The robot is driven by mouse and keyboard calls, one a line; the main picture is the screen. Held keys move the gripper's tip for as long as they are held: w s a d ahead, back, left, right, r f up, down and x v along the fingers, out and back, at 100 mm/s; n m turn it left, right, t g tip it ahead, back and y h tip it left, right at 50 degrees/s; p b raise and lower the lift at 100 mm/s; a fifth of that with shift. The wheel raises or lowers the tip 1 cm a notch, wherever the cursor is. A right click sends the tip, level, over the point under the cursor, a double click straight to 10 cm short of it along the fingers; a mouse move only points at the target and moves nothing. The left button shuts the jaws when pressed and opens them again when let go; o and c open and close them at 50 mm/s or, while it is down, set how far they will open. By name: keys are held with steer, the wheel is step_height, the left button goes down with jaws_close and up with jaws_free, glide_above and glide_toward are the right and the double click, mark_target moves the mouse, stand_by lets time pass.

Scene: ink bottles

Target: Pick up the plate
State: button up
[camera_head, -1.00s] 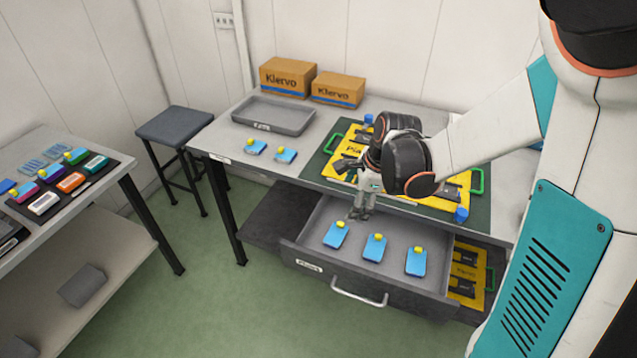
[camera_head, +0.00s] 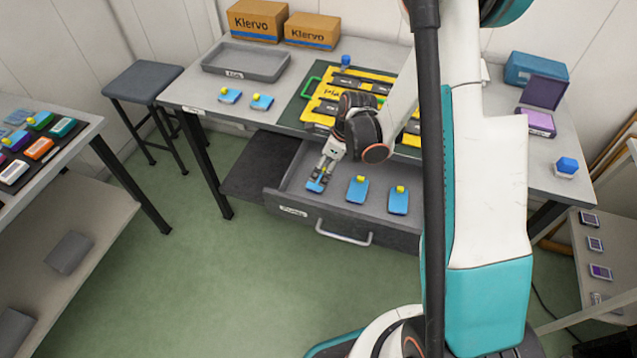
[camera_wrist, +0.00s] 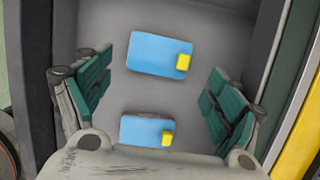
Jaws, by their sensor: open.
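Several light-blue plates with yellow knobs are in view, and which one is meant is not clear. In the open grey drawer (camera_head: 281,192) lie a left plate (camera_head: 315,187), a middle plate (camera_head: 357,191) and a right plate (camera_head: 398,202). My gripper (camera_head: 319,176) is over the left plate and partly covers it. In the wrist view, my open gripper (camera_wrist: 155,90) has its green-padded fingers wide apart and empty. One plate (camera_wrist: 157,54) lies ahead of the fingers and another (camera_wrist: 147,131) is closer to the palm; both lie flat.
Two more blue plates (camera_head: 230,96) (camera_head: 262,102) lie on the table near a grey tray (camera_head: 245,63). A yellow case (camera_head: 327,104) sits on a dark mat behind the drawer. The drawer walls stand close around my gripper. Two cardboard boxes (camera_head: 312,31) stand at the back.

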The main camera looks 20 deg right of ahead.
mark_target(319, 178)
steer(key=shift+b+x, duration=1)
steer(key=shift+x, duration=1.95)
steer(key=c, duration=0.8)
